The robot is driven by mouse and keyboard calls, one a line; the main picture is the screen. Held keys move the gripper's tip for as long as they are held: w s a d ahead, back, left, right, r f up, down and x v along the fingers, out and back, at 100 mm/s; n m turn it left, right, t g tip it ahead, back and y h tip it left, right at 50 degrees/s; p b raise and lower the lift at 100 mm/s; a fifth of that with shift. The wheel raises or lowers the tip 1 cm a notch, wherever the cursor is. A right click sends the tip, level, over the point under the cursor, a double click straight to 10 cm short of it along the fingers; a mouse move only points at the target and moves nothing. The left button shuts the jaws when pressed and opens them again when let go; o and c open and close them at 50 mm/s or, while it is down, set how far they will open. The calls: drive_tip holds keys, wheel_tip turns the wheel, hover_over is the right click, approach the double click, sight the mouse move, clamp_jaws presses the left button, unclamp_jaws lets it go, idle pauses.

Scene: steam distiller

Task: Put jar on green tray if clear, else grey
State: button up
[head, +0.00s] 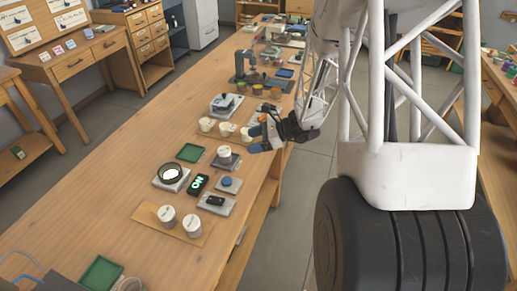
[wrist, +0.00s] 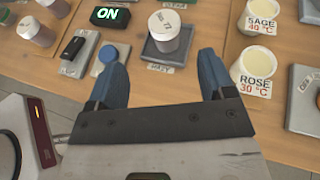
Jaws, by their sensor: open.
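A white-lidded jar (head: 224,152) with a dull brownish-mauve body stands upright on a small dark grey tray (head: 234,164). In the wrist view this jar (wrist: 166,27) is on the grey tray (wrist: 148,52), whose front tag seems to read WAIT. An empty green tray (head: 190,152) lies just left of it. Another green tray (head: 101,274) lies at the near left. Two more white-lidded jars (head: 167,216) (head: 192,225) stand on a wooden board. My gripper (head: 257,140) is open and empty at the bench's right side. Its blue fingers (wrist: 160,75) point toward the jar, apart from it.
A black display (head: 198,184) reads ON, beside a lit round lamp stand (head: 171,175). A blue button (head: 227,181) and a black switch (head: 215,201) are nearby. Cream cups (wrist: 255,72), labelled SAGE and ROSE, stand beyond the jar. The bench's left side is clear.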

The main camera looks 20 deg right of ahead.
drive_tip(key=s+a+r+n+g+h, duration=0.5)
drive_tip(key=s+a+r+n, duration=0.65)
drive_tip(key=s+r, duration=0.2)
drive_tip(key=s+r+n+t+h, duration=0.1)
drive_tip(key=s+r+n+h, duration=0.2)
drive_tip(key=s, duration=0.5)
drive_tip(key=s+r+n+t+h, duration=0.1)
drive_tip(key=s+r+n+h, duration=0.3)
drive_tip(key=s+r+n, duration=0.2)
drive_tip(key=shift+s+r+n, duration=0.15)
drive_tip(key=shift+s+n, duration=0.9)
drive_tip(key=shift+s, duration=0.2)
